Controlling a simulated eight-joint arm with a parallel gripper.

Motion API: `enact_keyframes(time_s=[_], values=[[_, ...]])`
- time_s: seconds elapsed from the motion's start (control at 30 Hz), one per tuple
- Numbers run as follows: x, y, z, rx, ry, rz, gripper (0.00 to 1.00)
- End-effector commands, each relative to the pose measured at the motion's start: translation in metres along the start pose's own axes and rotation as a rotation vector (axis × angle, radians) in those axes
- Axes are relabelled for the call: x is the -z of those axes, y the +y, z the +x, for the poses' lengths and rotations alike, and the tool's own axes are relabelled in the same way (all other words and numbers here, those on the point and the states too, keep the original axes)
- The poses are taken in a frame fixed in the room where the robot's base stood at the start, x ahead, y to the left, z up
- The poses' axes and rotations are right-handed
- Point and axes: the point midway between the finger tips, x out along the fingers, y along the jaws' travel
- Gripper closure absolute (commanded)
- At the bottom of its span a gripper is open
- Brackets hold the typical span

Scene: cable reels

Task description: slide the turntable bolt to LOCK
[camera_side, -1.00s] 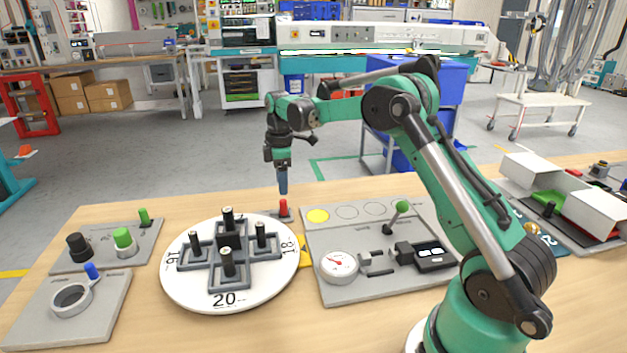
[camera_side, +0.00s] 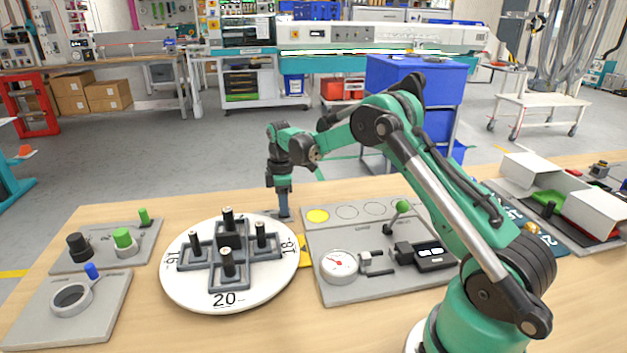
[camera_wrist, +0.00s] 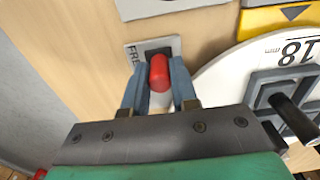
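The turntable (camera_side: 180,285) is a white disc with a dark cross-shaped rack and several black pegs; the numbers 16, 20 and 18 show on its rim. Behind it is the bolt, a red knob (camera_wrist: 159,72) in a dark slot on a small grey plate (camera_wrist: 134,52). Letters starting "FR" show on the plate, the rest hidden. My gripper (camera_wrist: 159,84) is lowered over the knob, one blue finger on each side, with narrow gaps visible. In the side view my gripper (camera_side: 284,212) hides the knob.
A yellow pointer plate (camera_side: 304,252) lies at the disc's right edge. To its right is a grey panel (camera_side: 345,290) with a gauge and a green-tipped lever (camera_side: 402,206). Grey plates with green and black knobs (camera_side: 123,238) and a ring (camera_side: 71,299) stand on the left.

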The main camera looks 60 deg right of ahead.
Motion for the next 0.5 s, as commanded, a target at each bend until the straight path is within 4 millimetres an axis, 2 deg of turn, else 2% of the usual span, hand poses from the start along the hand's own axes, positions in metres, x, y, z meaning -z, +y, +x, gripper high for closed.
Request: enact_keyframes(time_s=[0.23,0.5], values=[[0.004,0.0,0.0,0.0,0.0,-0.001,1.0],[0.029,0.0,0.0,0.0,0.0,-0.003,1.0]])
